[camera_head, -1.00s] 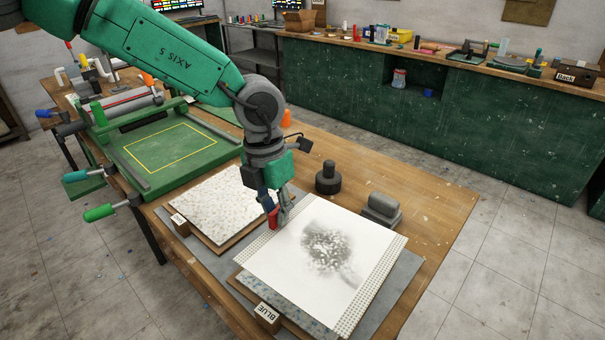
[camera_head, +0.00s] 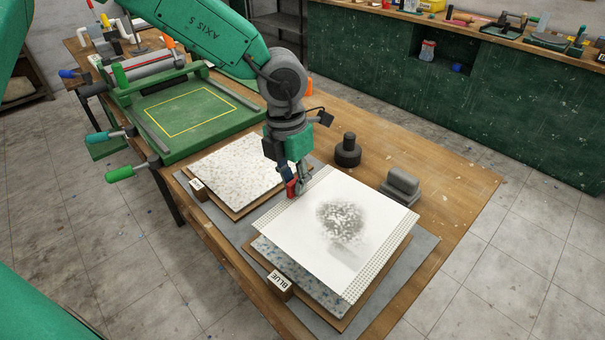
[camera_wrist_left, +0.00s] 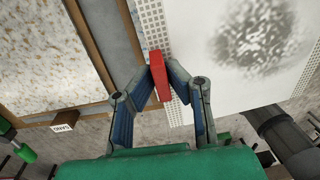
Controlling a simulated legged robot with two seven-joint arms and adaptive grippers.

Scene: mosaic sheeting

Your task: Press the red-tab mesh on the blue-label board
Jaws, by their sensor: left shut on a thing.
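The red-tab mesh is a white sheet (camera_head: 300,225) with perforated side strips and a grey speckled patch in its middle. It lies over the blue-label board (camera_head: 325,297), covering most of it; a speckled edge and the BLUE label (camera_head: 279,282) show at the front. I cannot tell whether sheet and board touch. My left gripper (camera_head: 293,190) is shut on the red tab (camera_head: 291,187) at the sheet's back-left edge. In the left wrist view the fingers (camera_wrist_left: 158,82) pinch the red tab (camera_wrist_left: 157,68) beside the perforated strip. My right gripper is out of view.
A second speckled board (camera_head: 235,168) with a small label lies to the left. A green frame press (camera_head: 190,110) stands farther left. A dark round-knobbed weight (camera_head: 348,152) and a grey block (camera_head: 401,186) stand behind the sheet. The table's right end is clear.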

